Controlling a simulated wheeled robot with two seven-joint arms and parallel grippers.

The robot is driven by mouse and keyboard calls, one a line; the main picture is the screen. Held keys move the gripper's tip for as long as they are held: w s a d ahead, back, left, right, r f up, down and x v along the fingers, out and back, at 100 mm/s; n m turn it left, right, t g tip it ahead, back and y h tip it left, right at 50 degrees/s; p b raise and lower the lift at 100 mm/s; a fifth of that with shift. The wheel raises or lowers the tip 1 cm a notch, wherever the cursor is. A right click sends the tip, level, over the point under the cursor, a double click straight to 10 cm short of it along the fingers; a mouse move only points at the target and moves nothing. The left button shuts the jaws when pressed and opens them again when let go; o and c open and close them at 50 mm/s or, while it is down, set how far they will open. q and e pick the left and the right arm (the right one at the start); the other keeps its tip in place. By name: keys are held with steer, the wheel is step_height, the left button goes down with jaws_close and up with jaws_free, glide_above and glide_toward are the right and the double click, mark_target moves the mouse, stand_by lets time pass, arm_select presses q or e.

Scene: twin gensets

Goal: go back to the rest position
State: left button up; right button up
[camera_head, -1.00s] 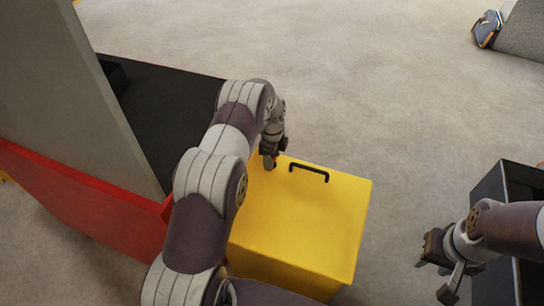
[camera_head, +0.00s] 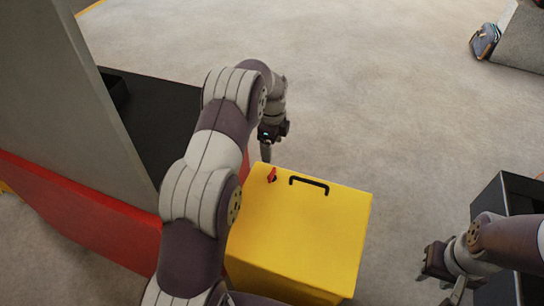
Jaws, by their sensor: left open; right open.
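My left gripper (camera_head: 266,150) points down just beyond the far left corner of a yellow box (camera_head: 300,230). It is open and apart from the box, with nothing in it. A small red knob (camera_head: 272,175) stands on the box top near that corner, clear of my gripper. A black handle (camera_head: 309,185) is fixed on the top beside the knob. My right gripper (camera_head: 440,285) is open and empty at the lower right, in front of a dark box.
A red base (camera_head: 80,215) with a grey panel (camera_head: 70,110) and a black deck (camera_head: 155,115) stands at the left. A black open box (camera_head: 500,200) is at the right. A blue-grey object (camera_head: 485,41) lies at the far right. The floor beyond the yellow box is clear.

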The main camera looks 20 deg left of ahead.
arm_select(q)
steer(key=shift+r, duration=0.4)
